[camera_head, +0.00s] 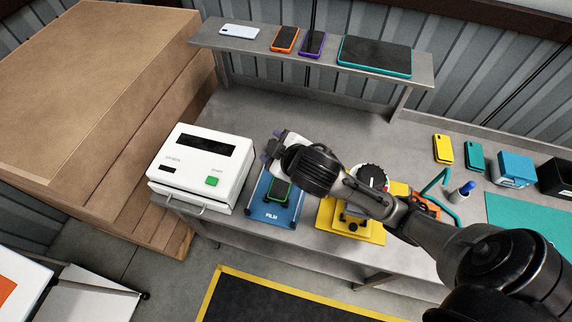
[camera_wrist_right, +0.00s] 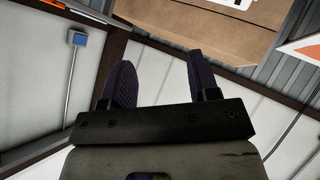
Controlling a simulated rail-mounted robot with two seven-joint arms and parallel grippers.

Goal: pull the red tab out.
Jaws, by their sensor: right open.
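I cannot make out a clear red tab in either view; one may be hidden by my right arm. A blue film fixture (camera_head: 281,216) marked FILM stands on the bench, with a dark phone in a green case (camera_head: 278,191) on it. My right gripper (camera_head: 271,146) hangs above the back of this fixture, pointing left. In the right wrist view its two dark fingers (camera_wrist_right: 158,85) are apart with nothing between them. My left gripper is in neither view.
A white machine (camera_head: 200,165) with a green button stands left of the fixture. A yellow fixture (camera_head: 363,229) and a dial (camera_head: 371,176) are partly behind my right arm. A grey shelf (camera_head: 250,46) holds phones and a tablet. Large cartons (camera_head: 95,90) stand at left.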

